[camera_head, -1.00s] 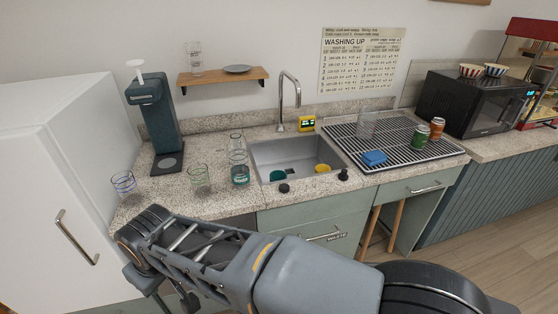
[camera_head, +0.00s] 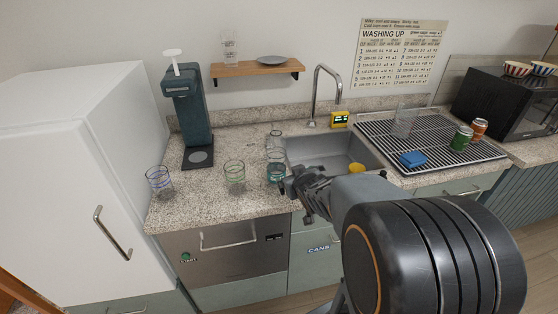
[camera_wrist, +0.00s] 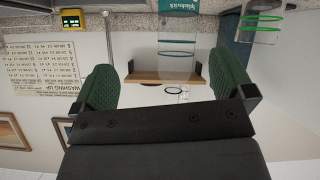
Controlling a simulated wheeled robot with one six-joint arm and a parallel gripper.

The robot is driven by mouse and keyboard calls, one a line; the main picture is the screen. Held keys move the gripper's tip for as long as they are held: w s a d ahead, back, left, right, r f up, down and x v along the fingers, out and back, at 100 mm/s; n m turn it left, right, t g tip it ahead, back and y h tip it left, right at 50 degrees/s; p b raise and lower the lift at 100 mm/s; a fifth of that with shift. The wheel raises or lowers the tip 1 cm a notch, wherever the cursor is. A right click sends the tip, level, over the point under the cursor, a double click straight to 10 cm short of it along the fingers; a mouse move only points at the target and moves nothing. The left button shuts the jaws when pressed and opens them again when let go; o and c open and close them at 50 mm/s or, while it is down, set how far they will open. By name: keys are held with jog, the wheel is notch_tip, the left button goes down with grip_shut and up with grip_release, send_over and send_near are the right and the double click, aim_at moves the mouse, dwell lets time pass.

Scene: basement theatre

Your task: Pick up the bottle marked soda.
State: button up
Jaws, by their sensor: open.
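I see no bottle on which I can read "soda". My gripper (camera_head: 292,186) is open at the counter's front edge, beside a clear glass with a teal band (camera_head: 277,174). In the wrist view my gripper (camera_wrist: 167,66) shows two green fingers apart. A clear vessel with a teal label (camera_wrist: 178,8) reading something like "Splashwick" appears between and beyond them; I cannot tell whether they touch it. A tall dark teal dispenser (camera_head: 188,115) with a white top stands at the back left of the counter.
Two more glasses, one blue-ringed (camera_head: 159,181) and one green-ringed (camera_head: 234,176), stand left of my gripper. The sink (camera_head: 330,148) is behind it. A drying rack (camera_head: 380,130) holds a blue sponge (camera_head: 412,159), a green can (camera_head: 462,138) and an orange can (camera_head: 479,129). A shelf (camera_head: 235,70) hangs above.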

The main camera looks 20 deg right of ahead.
aim_at(282, 158)
jog(key=w+t+y, duration=0.2)
jog(key=w, duration=0.1)
jog(key=w+n+t+y+p, duration=0.1)
jog(key=w+t+y, duration=0.1)
jog(key=w, duration=0.1)
jog(key=w+d+f+n+t+y+p, duration=0.1)
jog(key=w, duration=0.2)
jog(key=shift+w+t+y, duration=0.15)
jog(key=shift+t+y, duration=0.25)
jog(key=shift+w+a+r+p, duration=0.15)
jog(key=shift+w+p, duration=0.25)
jog(key=shift+w, duration=0.5)
jog(key=shift+w+a+f+p, duration=0.1)
jog(key=shift+w+a+p, duration=0.2)
jog(key=shift+w, duration=0.6)
jog(key=shift+w+a+r+p, duration=0.1)
jog(key=shift+w+p, duration=0.35)
jog(key=shift+w, duration=0.45)
jog(key=c, duration=0.9)
jog(key=shift+c, duration=0.2)
